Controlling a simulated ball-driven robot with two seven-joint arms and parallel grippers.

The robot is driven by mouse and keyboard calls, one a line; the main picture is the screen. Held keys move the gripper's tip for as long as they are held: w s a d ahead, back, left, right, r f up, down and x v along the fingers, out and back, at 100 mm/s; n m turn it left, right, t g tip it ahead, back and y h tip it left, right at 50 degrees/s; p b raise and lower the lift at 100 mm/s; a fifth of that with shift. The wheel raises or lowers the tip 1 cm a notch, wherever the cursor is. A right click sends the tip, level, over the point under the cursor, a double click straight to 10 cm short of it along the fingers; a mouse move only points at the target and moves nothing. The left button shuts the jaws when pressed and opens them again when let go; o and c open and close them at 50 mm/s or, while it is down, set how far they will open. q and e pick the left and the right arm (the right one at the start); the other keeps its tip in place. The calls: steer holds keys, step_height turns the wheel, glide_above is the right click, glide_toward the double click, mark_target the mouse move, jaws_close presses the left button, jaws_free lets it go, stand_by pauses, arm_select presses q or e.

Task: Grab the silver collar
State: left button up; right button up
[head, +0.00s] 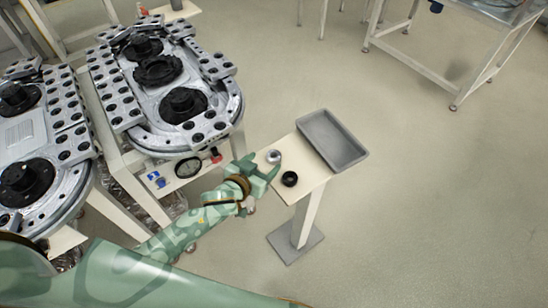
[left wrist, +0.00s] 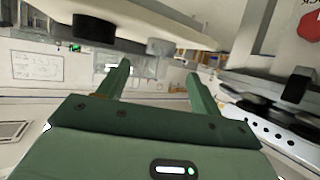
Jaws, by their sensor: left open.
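The silver collar (head: 273,156) is a small shiny ring on the small pedestal table (head: 312,178), near its left edge. My left gripper (head: 263,165) is open at that edge, its fingers pointing toward the collar, with nothing held. In the left wrist view, which appears upside down, the collar (left wrist: 160,47) shows blurred and grey, beyond and roughly between the two open fingers (left wrist: 158,70). The wrist view does not clearly show whether the fingers touch it. My right gripper is in neither view.
A black ring (head: 289,179) stands close to the collar on the same table; it also shows in the wrist view (left wrist: 94,28). A grey tray (head: 345,152) fills the table's far right side. Metal track fixtures (head: 135,115) stand at left.

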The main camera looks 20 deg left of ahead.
mark_target(273, 157)
arm_select(q)
steer(key=b+x, duration=0.1)
steer(key=x, duration=0.1)
steer(key=b+x, duration=0.1)
steer(key=x, duration=0.1)
steer(key=shift+w+d+f, duration=0.1)
steer(key=shift+d+f, duration=0.05)
steer(key=shift+f, duration=0.4)
steer(key=shift+w+d+f, duration=0.1)
steer(key=shift+w, duration=0.35)
steer(key=shift+s, duration=0.1)
steer(key=shift+c, duration=0.4)
steer(key=c, duration=1)
steer(key=shift+c, duration=0.5)
